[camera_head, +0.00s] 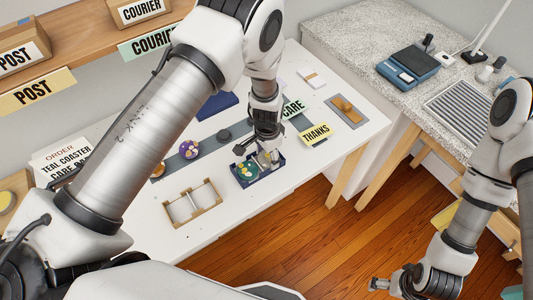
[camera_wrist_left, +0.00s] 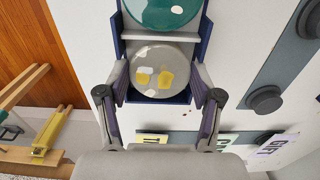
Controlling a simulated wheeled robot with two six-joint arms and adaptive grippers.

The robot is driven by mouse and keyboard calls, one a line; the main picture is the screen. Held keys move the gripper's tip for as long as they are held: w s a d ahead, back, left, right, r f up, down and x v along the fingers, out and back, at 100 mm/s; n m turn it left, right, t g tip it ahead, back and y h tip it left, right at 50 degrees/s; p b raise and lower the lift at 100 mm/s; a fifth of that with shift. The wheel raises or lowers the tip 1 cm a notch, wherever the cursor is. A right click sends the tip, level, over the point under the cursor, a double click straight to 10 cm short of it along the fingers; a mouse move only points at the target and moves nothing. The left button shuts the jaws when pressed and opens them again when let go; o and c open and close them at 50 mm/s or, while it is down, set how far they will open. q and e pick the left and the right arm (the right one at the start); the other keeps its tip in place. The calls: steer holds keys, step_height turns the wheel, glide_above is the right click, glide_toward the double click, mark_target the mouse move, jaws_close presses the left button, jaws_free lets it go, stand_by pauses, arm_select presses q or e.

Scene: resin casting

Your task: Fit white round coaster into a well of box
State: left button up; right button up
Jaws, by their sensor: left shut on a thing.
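The navy box (camera_head: 279,172) stands on the white table, and its wall (camera_wrist_left: 204,38) also shows in the left wrist view. The teal coaster (camera_head: 246,170) lies in one well; it shows at the top of the left wrist view (camera_wrist_left: 160,8). The white round coaster (camera_wrist_left: 150,70), greyish with yellow patches, is at the other well, between the fingers of my left gripper (camera_wrist_left: 159,98). Whether it rests on the well floor I cannot tell. In the head view my left gripper (camera_head: 264,154) partly hides it. My right gripper (camera_head: 377,284) hangs over the floor, away from the box; its jaw state is unclear.
A wooden divided frame (camera_head: 191,204) stands left of the box. A purple coaster (camera_head: 189,149) and a dark disc (camera_head: 224,135) lie on a grey strip behind. A THANKS card (camera_head: 315,133) lies to the right. The shelf (camera_head: 98,28) is at back left.

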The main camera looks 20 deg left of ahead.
mark_target(267, 157)
arm_select(q)
steer(key=o, duration=1.2)
steer(key=shift+o, duration=0.2)
steer(key=shift+r, duration=0.2)
step_height(267, 157, up, 12)
steer(key=b, duration=0.2)
steer(key=shift+f, duration=0.1)
